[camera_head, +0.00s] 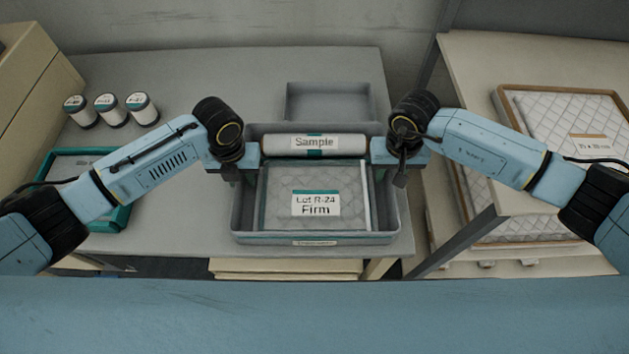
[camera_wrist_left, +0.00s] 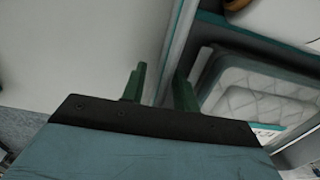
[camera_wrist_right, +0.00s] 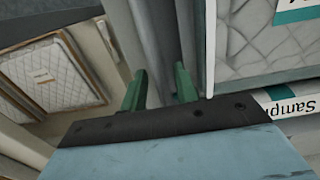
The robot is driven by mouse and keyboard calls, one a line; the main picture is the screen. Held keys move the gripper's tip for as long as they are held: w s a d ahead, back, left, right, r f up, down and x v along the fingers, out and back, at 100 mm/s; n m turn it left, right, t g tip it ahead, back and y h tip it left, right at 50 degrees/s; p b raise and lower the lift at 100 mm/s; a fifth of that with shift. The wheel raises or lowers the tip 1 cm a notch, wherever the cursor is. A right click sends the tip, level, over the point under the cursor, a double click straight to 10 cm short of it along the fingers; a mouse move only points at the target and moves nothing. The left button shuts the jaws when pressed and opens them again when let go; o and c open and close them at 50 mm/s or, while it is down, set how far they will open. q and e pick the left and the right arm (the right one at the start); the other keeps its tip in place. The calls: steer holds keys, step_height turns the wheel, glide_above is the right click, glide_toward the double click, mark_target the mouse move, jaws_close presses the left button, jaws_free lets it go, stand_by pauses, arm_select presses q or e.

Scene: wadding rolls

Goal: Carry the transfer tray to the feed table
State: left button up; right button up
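The grey transfer tray (camera_head: 240,226) stands on the grey table at the centre of the head view. It holds a quilted pad (camera_head: 345,190) labelled "Lot R-24 Firm" and, behind it, a white roll (camera_head: 275,146) labelled "Sample". My left gripper (camera_head: 252,172) is at the tray's left side. In the left wrist view its green fingers (camera_wrist_left: 160,88) stand apart, with the tray's side wall between them. My right gripper (camera_head: 385,172) is at the right side. In the right wrist view its fingers (camera_wrist_right: 160,86) also stand apart around the wall. Neither shows a clear grip.
A grey bin (camera_head: 328,88) stands behind the tray. Three small jars (camera_head: 106,108) and a teal-rimmed tray (camera_head: 122,216) are at the left. At the right, beyond a grey post, a separate pale table (camera_head: 475,60) bears a wood-framed quilted pad (camera_head: 565,115).

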arm_select(q)
steer(key=shift+f, duration=0.25)
arm_select(e)
steer(key=shift+f, duration=0.25)
arm_select(q)
steer(key=shift+c, duration=0.4)
arm_select(e)
steer(key=shift+c, duration=0.4)
arm_select(q)
jaws_close()
arm_select(e)
jaws_close()
arm_select(q)
steer(key=shift+w, duration=0.1)
arm_select(e)
steer(key=shift+w, duration=0.1)
